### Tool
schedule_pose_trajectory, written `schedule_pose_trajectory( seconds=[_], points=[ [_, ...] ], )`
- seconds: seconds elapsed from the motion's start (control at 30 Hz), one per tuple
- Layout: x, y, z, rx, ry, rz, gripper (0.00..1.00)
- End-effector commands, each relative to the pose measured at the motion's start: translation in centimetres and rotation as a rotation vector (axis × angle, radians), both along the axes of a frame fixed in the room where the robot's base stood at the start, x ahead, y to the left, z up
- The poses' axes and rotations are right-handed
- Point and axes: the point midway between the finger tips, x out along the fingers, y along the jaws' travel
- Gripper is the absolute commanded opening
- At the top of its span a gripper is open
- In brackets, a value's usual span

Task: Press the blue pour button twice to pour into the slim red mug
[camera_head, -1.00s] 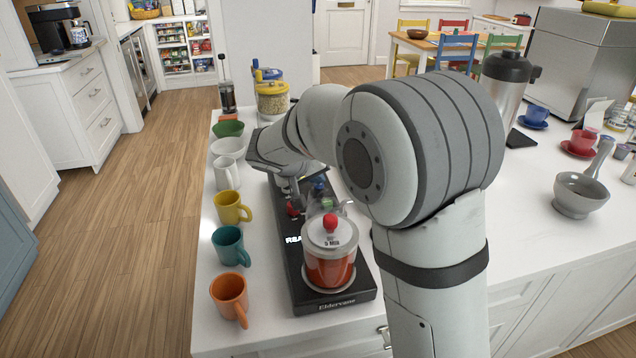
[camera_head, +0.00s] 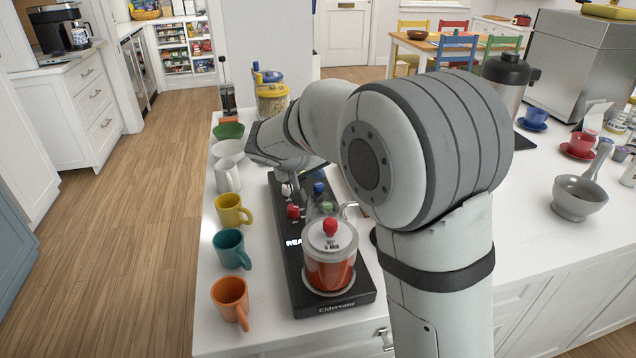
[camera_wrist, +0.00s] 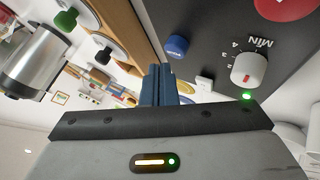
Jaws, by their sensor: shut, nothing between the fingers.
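The blue button (camera_head: 319,187) is a round knob on the black machine (camera_head: 346,302) on the counter. It also shows in the wrist view (camera_wrist: 177,46), just beyond and to the right of my fingertips, with a small gap in the picture; depth is hard to judge. My gripper (camera_wrist: 164,68) is shut and empty; in the head view its tips are hard to make out beside the panel. A glass jar (camera_head: 330,270) with red contents and a red-knobbed lid stands at the machine's front. I cannot pick out a slim red mug.
White (camera_head: 228,175), yellow (camera_head: 231,209), teal (camera_head: 229,249) and orange (camera_head: 229,297) mugs line the counter's left side. A red knob (camera_head: 293,211) and a white MIN dial (camera_wrist: 250,68) sit near the blue button. A red cup (camera_head: 582,142) stands far right.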

Motion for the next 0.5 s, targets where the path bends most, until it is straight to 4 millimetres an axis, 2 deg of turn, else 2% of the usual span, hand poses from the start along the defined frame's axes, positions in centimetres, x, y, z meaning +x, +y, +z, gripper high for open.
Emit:
schedule_pose_trajectory(
  seconds=[0.27, 0.5],
  points=[
    [0.0, 0.0, 0.1, 0.0, 0.0, 0.0, 0.0],
    [0.0, 0.0, 1.9, 0.001, -0.002, 0.0, 0.0]
  ],
)
